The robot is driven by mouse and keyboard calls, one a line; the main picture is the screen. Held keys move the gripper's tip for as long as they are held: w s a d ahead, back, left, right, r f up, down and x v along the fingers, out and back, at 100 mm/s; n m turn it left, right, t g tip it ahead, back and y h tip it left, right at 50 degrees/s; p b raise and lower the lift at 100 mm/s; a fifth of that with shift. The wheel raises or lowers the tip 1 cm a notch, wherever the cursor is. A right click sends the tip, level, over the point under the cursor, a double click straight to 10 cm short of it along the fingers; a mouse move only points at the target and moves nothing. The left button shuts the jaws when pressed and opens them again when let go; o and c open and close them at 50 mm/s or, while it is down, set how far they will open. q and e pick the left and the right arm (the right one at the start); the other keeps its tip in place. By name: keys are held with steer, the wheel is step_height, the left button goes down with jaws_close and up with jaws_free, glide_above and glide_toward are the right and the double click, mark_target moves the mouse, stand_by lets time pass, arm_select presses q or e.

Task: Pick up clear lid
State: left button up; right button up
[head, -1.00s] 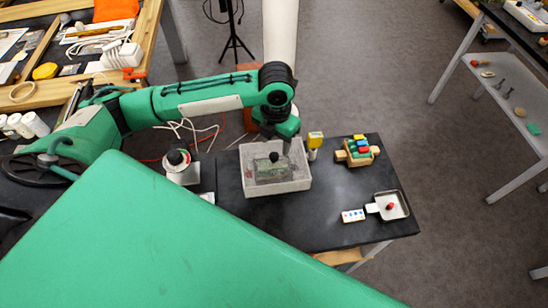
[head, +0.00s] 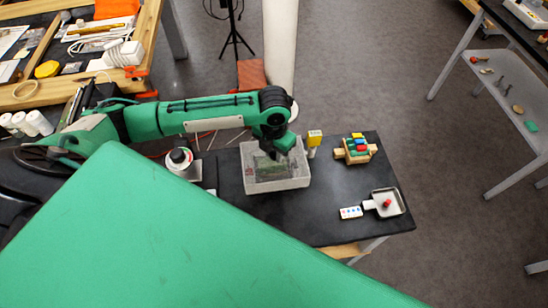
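A whitish translucent bin (head: 243,176) stands on the black table. Inside it lies a clear, greenish-tinted piece (head: 268,171) that looks like the clear lid; its exact outline is hard to make out. My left arm reaches in from the left, and my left gripper (head: 272,153) points down over the bin, above the clear piece. The gripper is small and dark here, so I cannot tell whether its fingers are open or touching anything. My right gripper is not in view.
A yellow-and-white item (head: 314,139) stands just right of the bin. A wooden holder with coloured blocks (head: 356,149), a white dustpan-like tray (head: 398,203) and a small white card (head: 350,212) lie further right. A round black-topped device (head: 179,158) stands left. The table's front middle is clear.

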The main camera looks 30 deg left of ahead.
arm_select(q)
steer(key=c, duration=0.3)
steer(key=shift+r, duration=0.15)
